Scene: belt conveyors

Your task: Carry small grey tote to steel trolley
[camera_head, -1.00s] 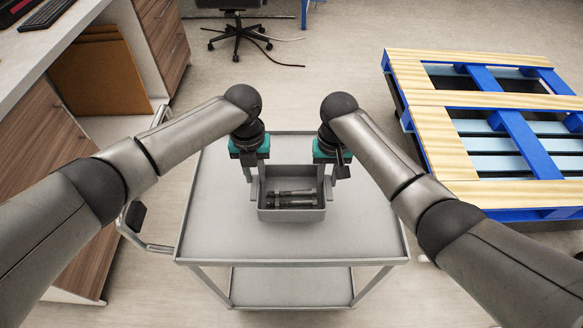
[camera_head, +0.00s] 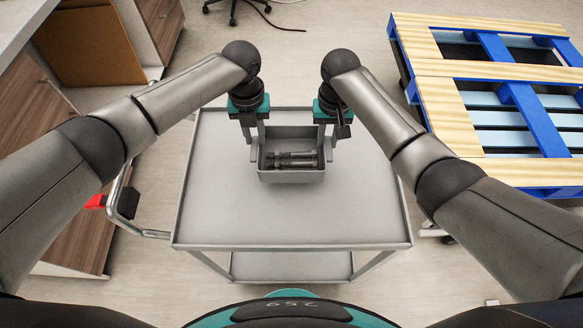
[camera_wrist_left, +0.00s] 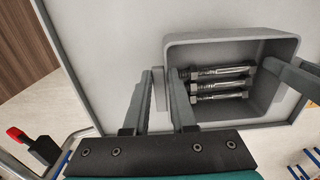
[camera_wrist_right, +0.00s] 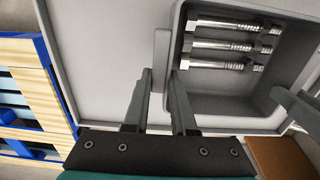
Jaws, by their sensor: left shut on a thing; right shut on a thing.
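The small grey tote (camera_head: 291,176) is over the far middle of the steel trolley's top (camera_head: 290,222); I cannot tell whether it touches it. Several large bolts lie in the tote, and they also show in the left wrist view (camera_wrist_left: 218,82). My left gripper (camera_head: 253,137) is shut on the tote's left side wall, with one finger inside and one outside. My right gripper (camera_head: 329,137) is shut on the right side wall in the same way. The grip on the tote's rim shows in the right wrist view (camera_wrist_right: 160,78).
A blue and wood pallet-like stack (camera_head: 500,90) stands right of the trolley. A wood-fronted desk with drawers (camera_head: 50,140) stands on the left. The trolley's push handle (camera_head: 122,205) sticks out left. The trolley top is bare around the tote.

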